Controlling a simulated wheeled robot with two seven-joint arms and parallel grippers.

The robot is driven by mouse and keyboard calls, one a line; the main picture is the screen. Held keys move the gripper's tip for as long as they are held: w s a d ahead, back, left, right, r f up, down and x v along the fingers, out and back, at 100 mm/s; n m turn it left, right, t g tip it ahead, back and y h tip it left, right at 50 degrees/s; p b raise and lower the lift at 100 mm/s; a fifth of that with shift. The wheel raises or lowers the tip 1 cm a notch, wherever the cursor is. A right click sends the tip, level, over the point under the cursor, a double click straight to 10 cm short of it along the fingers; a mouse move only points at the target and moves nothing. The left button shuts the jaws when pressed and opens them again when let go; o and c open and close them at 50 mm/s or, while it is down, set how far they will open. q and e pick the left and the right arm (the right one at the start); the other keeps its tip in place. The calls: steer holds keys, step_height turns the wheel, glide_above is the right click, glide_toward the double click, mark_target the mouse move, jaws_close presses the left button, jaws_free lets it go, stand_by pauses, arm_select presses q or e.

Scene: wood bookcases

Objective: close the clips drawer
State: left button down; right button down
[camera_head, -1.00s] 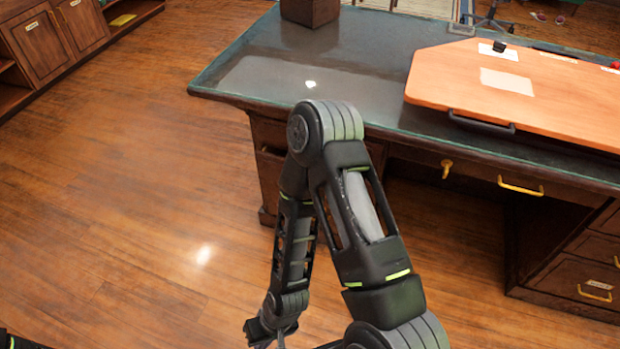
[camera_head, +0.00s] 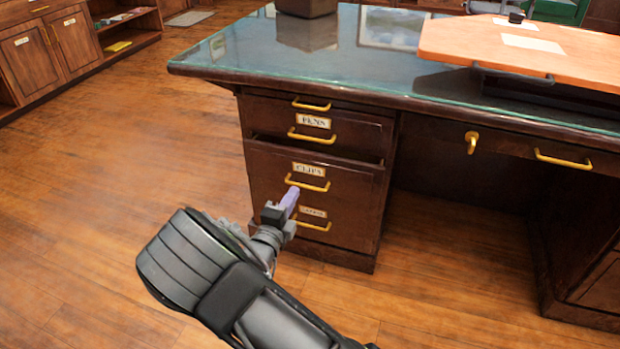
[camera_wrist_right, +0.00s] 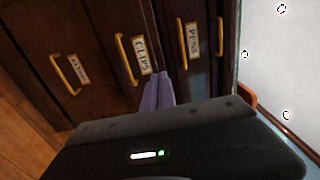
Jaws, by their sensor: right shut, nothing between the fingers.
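The clips drawer (camera_head: 270,170), a dark wood front with a CLIPS label and a brass handle (camera_head: 307,184), is in the desk's left pedestal. Its top edge stands a little forward of the drawer above, with a dark gap showing, so it looks slightly open. My right gripper (camera_head: 291,196) is shut and empty, its purple fingers at the left end of the clips handle in the head view. In the right wrist view the fingers (camera_wrist_right: 158,90) point at the drawer front beside the CLIPS label (camera_wrist_right: 142,55); I cannot tell whether they touch. My left gripper is out of view.
The pens drawer (camera_head: 270,121) is above and another labelled drawer (camera_head: 313,226) is below. The glass-topped desk (camera_head: 270,62) overhangs the drawers and carries an orange board (camera_head: 570,62). The wood floor (camera_head: 110,190) to the left is clear.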

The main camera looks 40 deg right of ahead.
mark_target(314, 157)
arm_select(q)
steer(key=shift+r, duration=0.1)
arm_select(e)
steer(key=shift+r, duration=0.1)
steer(key=shift+d, duration=0.1)
